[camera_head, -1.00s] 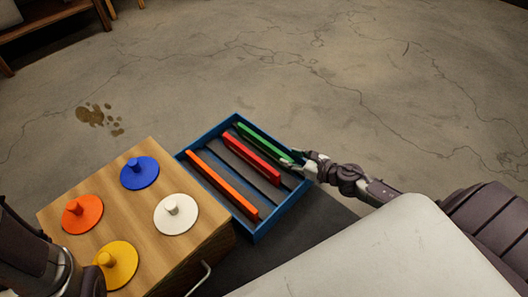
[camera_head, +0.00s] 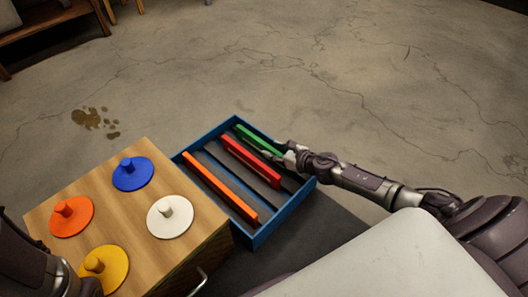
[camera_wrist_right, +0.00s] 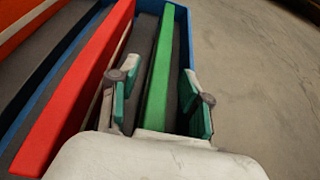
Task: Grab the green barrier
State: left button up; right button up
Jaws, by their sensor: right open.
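The green barrier (camera_head: 257,138) is a long thin bar lying in the blue tray (camera_head: 283,211), along its far right side. In the right wrist view the green barrier (camera_wrist_right: 161,72) runs between the two fingers of my right gripper (camera_wrist_right: 160,103). These fingers are open, one on each side of the bar, with a gap on both sides. In the head view my right gripper (camera_head: 277,150) is at the near end of the green barrier and hides that end. My left arm shows at the lower left, but its gripper is out of view.
A red bar (camera_head: 250,158) lies beside the green one, and an orange bar (camera_head: 220,188) lies further left in the tray. A wooden cabinet (camera_head: 115,208) with coloured knobbed discs stands left of the tray.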

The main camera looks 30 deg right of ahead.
grip_shut()
jog(key=shift+r, duration=0.1)
